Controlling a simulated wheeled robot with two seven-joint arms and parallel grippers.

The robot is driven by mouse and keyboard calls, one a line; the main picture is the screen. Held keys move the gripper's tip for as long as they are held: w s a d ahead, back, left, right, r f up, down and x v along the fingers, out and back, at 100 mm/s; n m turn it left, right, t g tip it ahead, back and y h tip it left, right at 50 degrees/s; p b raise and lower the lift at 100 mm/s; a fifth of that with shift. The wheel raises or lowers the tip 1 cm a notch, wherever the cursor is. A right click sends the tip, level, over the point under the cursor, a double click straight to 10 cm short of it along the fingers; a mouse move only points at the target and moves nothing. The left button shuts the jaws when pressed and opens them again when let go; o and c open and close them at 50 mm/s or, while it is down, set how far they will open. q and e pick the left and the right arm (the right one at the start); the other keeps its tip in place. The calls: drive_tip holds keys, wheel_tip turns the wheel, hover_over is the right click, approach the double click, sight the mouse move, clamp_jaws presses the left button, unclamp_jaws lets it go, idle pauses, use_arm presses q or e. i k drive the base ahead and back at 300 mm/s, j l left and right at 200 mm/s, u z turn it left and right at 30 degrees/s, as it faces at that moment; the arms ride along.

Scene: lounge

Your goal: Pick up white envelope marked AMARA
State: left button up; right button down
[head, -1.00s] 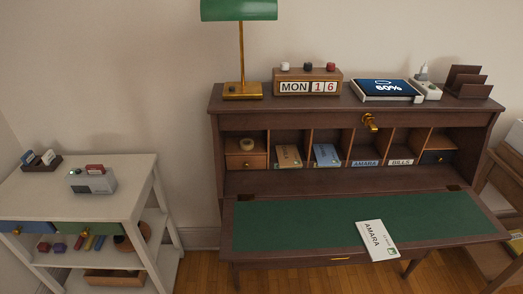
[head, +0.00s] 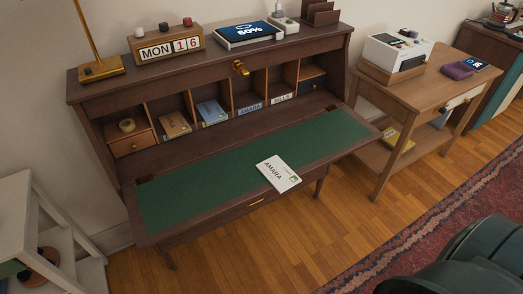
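The white envelope marked AMARA (head: 278,173) lies flat on the green writing surface of the desk's fold-down leaf (head: 215,183). It is near the leaf's front edge, and its lower corner appears to reach over the wooden rim. A pigeonhole labelled AMARA (head: 250,109) is in the desk behind it. Neither of my grippers is in the head view.
The wooden side table (head: 420,92) stands right of the desk with a white device (head: 397,50) on top. A dark green chair (head: 455,262) is at the lower right on a red rug (head: 420,232). A white shelf unit (head: 35,230) is at left. Wooden floor (head: 290,240) before the desk is clear.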

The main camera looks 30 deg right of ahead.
sight(282, 178)
drive_tip(key=i+z, duration=0.1)
drive_tip(key=z, duration=0.3)
drive_tip(key=i+z, duration=0.1)
drive_tip(key=z, duration=0.35)
drive_tip(key=i+z, duration=0.1)
drive_tip(key=z, duration=0.3)
drive_tip(key=i+j+z, duration=0.1)
drive_tip(key=z, duration=0.3)
